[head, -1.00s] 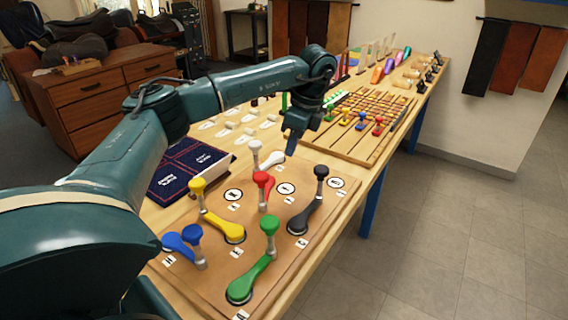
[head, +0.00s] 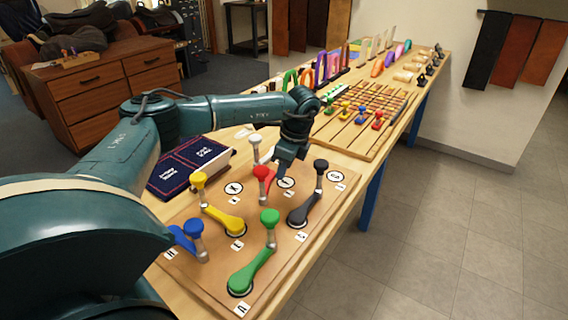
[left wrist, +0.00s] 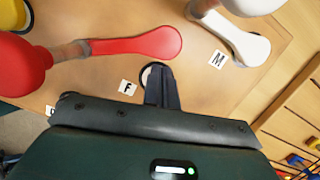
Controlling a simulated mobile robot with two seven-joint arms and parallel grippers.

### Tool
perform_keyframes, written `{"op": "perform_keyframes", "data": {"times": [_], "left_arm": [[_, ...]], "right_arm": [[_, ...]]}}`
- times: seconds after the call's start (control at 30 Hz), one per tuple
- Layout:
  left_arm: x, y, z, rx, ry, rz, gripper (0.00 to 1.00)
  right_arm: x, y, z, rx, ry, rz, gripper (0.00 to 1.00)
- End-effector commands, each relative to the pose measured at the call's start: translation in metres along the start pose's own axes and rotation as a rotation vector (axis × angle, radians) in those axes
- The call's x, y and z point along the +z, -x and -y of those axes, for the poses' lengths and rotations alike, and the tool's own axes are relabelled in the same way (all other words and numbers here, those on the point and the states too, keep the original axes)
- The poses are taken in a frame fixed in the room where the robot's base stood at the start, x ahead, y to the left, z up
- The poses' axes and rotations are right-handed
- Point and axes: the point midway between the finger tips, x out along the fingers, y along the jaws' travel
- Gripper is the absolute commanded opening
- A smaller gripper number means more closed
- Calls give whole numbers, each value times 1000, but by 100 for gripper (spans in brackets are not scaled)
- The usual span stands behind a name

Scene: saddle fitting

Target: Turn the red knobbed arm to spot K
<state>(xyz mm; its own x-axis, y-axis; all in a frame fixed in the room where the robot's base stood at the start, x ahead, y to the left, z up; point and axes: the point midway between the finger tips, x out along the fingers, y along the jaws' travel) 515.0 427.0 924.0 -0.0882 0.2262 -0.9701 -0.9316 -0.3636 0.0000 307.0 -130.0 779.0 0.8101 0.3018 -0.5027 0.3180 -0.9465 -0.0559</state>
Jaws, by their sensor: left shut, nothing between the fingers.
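The red knobbed arm (head: 262,173) stands on the brown board (head: 300,255), among white, yellow, blue, green and black ones. In the left wrist view its red lever (left wrist: 140,43) lies flat, with the round knob (left wrist: 20,62) at the left. My left gripper (head: 281,172) is shut and empty, low over the board just right of the red knob. In the left wrist view its fingers (left wrist: 160,75) point at the board beside the lever, with a visible gap, near a label F. Circled spots lie left (head: 233,188) and right of the red knob; their letters are hard to read.
The white arm (head: 254,140) is behind the red one, the yellow arm (head: 199,180) to its left, the black arm (head: 320,165) to its right and the green arm (head: 270,216) in front. Dark blue cloth panels (head: 190,165) lie left of the board.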

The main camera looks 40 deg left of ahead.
Motion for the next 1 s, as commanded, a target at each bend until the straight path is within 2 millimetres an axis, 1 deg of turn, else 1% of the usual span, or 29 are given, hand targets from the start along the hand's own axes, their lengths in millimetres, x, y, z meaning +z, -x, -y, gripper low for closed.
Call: {"op": "perform_keyframes", "data": {"times": [0.27,0.73,0.87,1.0], "left_arm": [[1,0,0,2,5,0,0],[8,-2,1,23,87,0,0],[12,-2,2,33,129,-1,0],[20,-4,1,34,130,0,0]], "right_arm": [[-1,-1,0,1,-2,-2,36],[-4,0,1,4,-3,-3,36],[-6,1,1,5,1,-2,36],[-8,2,1,6,6,0,36]]}}
